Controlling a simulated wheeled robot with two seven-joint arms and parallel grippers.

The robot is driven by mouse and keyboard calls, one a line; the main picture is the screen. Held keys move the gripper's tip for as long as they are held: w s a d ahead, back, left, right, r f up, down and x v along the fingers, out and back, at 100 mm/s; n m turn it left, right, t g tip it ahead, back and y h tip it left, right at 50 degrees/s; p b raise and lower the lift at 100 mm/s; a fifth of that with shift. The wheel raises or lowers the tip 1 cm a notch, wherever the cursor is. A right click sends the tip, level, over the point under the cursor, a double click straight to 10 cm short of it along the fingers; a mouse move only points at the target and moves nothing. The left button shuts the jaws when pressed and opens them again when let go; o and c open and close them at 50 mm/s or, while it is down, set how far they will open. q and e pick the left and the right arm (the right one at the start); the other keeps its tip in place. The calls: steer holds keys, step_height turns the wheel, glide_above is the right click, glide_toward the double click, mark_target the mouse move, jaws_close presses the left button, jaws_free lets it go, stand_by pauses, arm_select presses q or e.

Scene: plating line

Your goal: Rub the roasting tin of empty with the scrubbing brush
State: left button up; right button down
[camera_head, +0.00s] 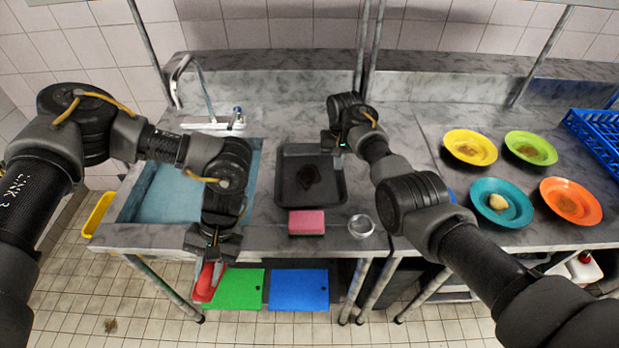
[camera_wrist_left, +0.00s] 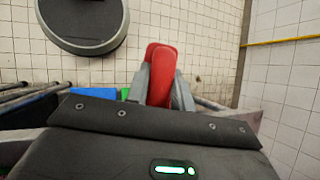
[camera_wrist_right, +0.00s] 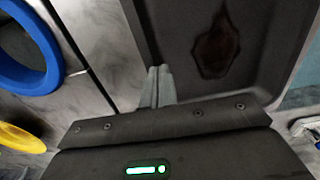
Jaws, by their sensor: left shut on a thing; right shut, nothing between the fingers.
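The roasting tin (camera_head: 334,187) is dark grey and lies on the steel counter right of the sink, with a dark brown patch (camera_head: 309,177) on its floor. The tin (camera_wrist_right: 268,75) and patch (camera_wrist_right: 216,45) also show in the right wrist view. My left gripper (camera_head: 211,262) is shut on a red thing, apparently the scrubbing brush (camera_head: 207,283), in front of the counter's front edge. The brush (camera_wrist_left: 160,72) shows between the fingers in the left wrist view; I see no bristles. My right gripper (camera_wrist_right: 158,88) is shut and empty, near the tin's back right corner.
A pink sponge (camera_head: 306,222) and a small round clear dish (camera_head: 361,226) sit in front of the tin. The sink (camera_head: 170,195) with its tap is at left. Several coloured plates with food, including an orange one (camera_head: 571,201), and a blue rack (camera_head: 597,140) stand at right.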

arm_select(q)
steer(key=shift+f+b, duration=0.35)
arm_select(e)
steer(key=shift+f, duration=0.55)
